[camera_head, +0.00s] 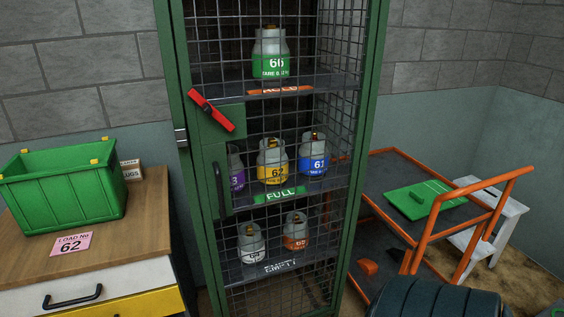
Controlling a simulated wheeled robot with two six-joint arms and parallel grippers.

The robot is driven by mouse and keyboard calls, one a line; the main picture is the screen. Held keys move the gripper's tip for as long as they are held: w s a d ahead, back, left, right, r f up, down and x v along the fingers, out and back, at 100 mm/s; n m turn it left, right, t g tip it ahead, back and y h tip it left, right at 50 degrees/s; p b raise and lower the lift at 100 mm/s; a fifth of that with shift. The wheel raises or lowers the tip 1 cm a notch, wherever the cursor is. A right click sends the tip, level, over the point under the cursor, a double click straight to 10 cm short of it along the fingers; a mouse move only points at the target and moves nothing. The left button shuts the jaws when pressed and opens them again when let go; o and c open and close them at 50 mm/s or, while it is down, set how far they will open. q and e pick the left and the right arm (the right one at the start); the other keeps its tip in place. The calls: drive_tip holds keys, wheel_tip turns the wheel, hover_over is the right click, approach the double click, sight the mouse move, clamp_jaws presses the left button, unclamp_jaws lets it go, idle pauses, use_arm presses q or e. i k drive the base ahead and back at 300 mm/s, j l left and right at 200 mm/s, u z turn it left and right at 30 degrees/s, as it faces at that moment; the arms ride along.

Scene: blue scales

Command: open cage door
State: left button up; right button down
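A tall green cage (366,130) with a wire mesh door (222,262) stands in the middle of the head view. The door looks shut in its frame. A red latch handle (211,110) sits tilted on the green lock plate at the door's left side. A dark vertical pull handle (218,188) is below it. Behind the mesh, shelves hold several gas bottles, among them a green one marked 66 (270,55), a yellow one marked 62 (272,162) and a blue one marked 61 (314,158). Neither of my grippers shows.
An orange-framed cart (418,235) with a green board stands right of the cage. A dark rounded object (435,302) is at the bottom right.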

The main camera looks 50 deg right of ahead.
sight(208, 137)
drive_tip(key=z, duration=1.6)
